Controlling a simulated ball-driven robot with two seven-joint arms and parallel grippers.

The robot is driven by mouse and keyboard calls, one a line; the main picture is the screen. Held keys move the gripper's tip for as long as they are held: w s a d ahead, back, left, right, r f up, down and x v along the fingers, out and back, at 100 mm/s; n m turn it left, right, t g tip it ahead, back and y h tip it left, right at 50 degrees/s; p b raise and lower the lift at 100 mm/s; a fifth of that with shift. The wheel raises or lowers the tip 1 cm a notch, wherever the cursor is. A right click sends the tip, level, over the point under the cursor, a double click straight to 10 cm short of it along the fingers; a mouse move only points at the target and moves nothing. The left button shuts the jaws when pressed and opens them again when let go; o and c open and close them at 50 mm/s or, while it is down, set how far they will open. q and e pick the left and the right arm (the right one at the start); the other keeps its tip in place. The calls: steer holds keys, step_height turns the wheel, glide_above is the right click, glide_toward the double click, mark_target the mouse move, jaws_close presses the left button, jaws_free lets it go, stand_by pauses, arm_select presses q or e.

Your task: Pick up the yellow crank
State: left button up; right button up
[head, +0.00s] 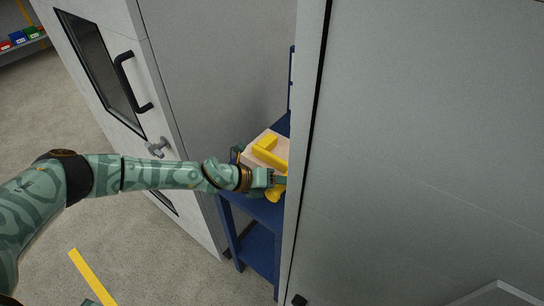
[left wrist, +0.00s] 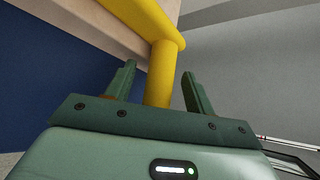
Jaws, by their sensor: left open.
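The yellow crank (head: 266,149) lies at a wooden block or box (head: 253,150) on a blue stand, between the two grey cabinets. In the left wrist view the crank (left wrist: 162,72) runs down between the two fingers of my left gripper (left wrist: 158,90), with a gap on each side. My left gripper (head: 278,179) is open at the crank's near part, and it partly hides it in the head view. The right gripper is not in view.
The blue stand (head: 262,208) is narrow, with a grey cabinet (head: 420,130) close on its right. Another cabinet (head: 215,70) with a black door handle (head: 127,80) stands on the left. Bare floor lies at lower left with a yellow strip (head: 92,277).

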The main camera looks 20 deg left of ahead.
arm_select(q)
jaws_close()
steer(key=shift+r, duration=0.1)
